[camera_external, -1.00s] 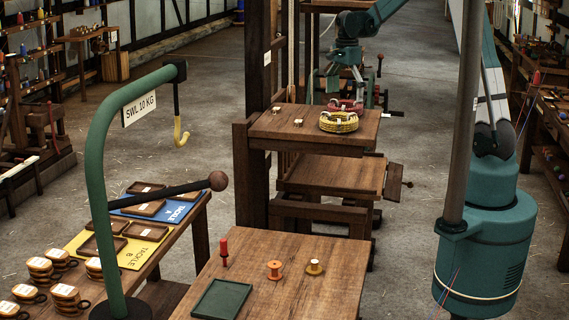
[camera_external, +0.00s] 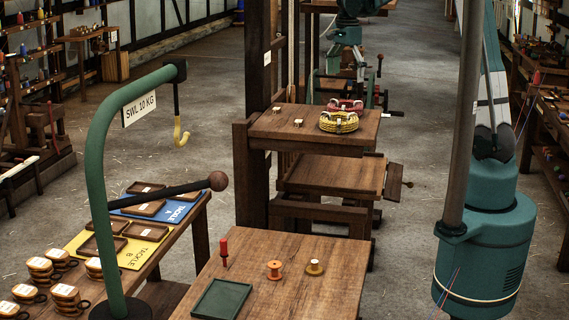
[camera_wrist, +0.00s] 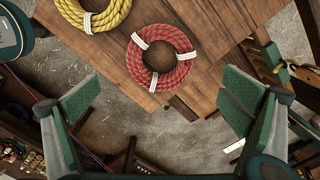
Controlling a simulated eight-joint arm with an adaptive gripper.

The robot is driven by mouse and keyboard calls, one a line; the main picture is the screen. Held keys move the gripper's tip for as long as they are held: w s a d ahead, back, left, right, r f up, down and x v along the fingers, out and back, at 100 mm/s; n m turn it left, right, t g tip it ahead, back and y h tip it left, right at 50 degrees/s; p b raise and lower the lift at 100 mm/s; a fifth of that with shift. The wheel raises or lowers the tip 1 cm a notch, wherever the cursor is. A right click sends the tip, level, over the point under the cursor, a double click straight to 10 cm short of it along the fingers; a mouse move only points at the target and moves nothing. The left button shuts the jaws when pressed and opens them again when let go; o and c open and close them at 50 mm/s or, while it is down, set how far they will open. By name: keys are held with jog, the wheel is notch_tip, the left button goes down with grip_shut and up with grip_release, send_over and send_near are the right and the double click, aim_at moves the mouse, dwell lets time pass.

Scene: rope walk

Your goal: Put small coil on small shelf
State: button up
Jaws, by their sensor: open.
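A red rope coil (camera_external: 345,105) and a yellow rope coil (camera_external: 339,122), both with white bands, lie on a raised wooden platform (camera_external: 270,125). The yellow coil is nearer the external camera. In the wrist view the red coil (camera_wrist: 161,57) lies near the platform's edge, and the yellow coil (camera_wrist: 92,12) is cut off by the top border. I cannot tell for sure which is the small coil. My gripper (camera_wrist: 160,97) is open and empty, its green fingers wide apart. It hangs beyond the red coil, apart from it. A lower wooden shelf (camera_external: 335,176) sits below the platform.
Two small pale pieces (camera_external: 298,123) sit on the platform's left part. A wooden post (camera_external: 253,90) rises at its left side. The front table (camera_external: 330,262) bears a green tray (camera_external: 221,298) and spools. A green hook stand (camera_external: 96,200) is at left.

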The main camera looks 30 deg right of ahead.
dwell(0.4)
jog(key=s+a+r+n+t, duration=0.15)
jog(key=s+n, duration=0.25)
jog(key=s, duration=0.5)
jog(key=s+a+r+n+t, duration=0.1)
jog(key=s+r+n+t, duration=0.2)
jog(key=s, duration=0.6)
jog(key=s+a+r+n+t, duration=0.1)
jog(key=s+a+r+n, duration=0.15)
jog(key=s+n, duration=0.5)
jog(key=s+f+n+t, duration=0.1)
jog(key=s+f+n, duration=0.2)
jog(key=s, duration=0.7)
jog(key=shift+s+f+t, duration=0.3)
jog(key=shift+f+t, duration=0.05)
jog(key=shift+f, duration=0.15)
